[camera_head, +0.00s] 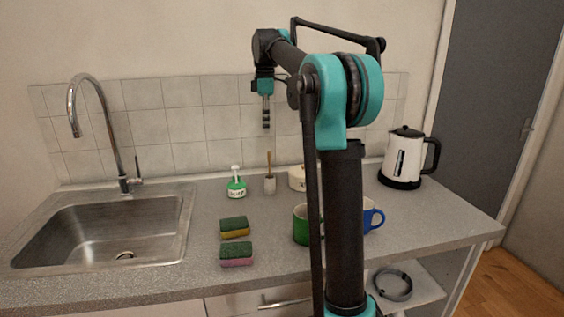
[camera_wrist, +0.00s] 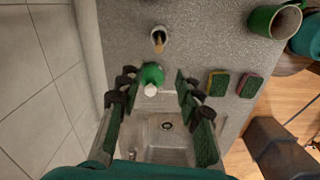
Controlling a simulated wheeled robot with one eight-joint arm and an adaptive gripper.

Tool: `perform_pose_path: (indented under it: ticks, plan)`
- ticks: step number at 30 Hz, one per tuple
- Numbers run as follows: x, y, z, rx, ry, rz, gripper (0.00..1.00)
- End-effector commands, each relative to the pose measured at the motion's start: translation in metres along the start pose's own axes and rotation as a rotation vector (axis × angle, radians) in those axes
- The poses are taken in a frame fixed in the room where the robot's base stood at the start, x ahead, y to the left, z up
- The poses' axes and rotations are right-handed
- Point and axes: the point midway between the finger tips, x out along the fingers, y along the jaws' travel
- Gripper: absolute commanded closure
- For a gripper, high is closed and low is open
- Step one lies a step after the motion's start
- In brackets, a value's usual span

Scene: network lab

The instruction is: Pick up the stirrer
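The stirrer (camera_head: 268,159) looks like a thin wooden stick standing upright in a small pale cup (camera_head: 270,185) at the back of the counter. In the wrist view the stirrer (camera_wrist: 158,41) shows from above in its cup, beyond my fingertips. My gripper (camera_head: 266,117) points down, high above the back of the counter and apart from the stirrer. In the wrist view my gripper (camera_wrist: 156,84) has its fingers spread wide with nothing held between them. The stirrer's lower end is hidden in the cup.
A green soap bottle (camera_head: 236,184) stands just left of the cup. A cream pot (camera_head: 297,178) is to its right, partly behind my arm. Two sponges (camera_head: 235,228), a green mug (camera_head: 300,225), a blue mug (camera_head: 372,217), a kettle (camera_head: 405,160) and a sink (camera_head: 105,235) are around.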

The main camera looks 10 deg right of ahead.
Motion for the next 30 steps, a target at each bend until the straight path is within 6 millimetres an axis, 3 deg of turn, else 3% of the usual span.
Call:
perform_pose_path:
  ticks: [5, 19, 30]
  plan:
    - [0.014, 0.000, 0.000, 0.000, 0.000, 0.000, 0.65]
    - [0.103, 0.000, 0.000, 0.000, 0.000, 0.000, 0.65]
    - [0.134, -0.001, 0.001, 0.000, 0.000, 0.000, 0.65]
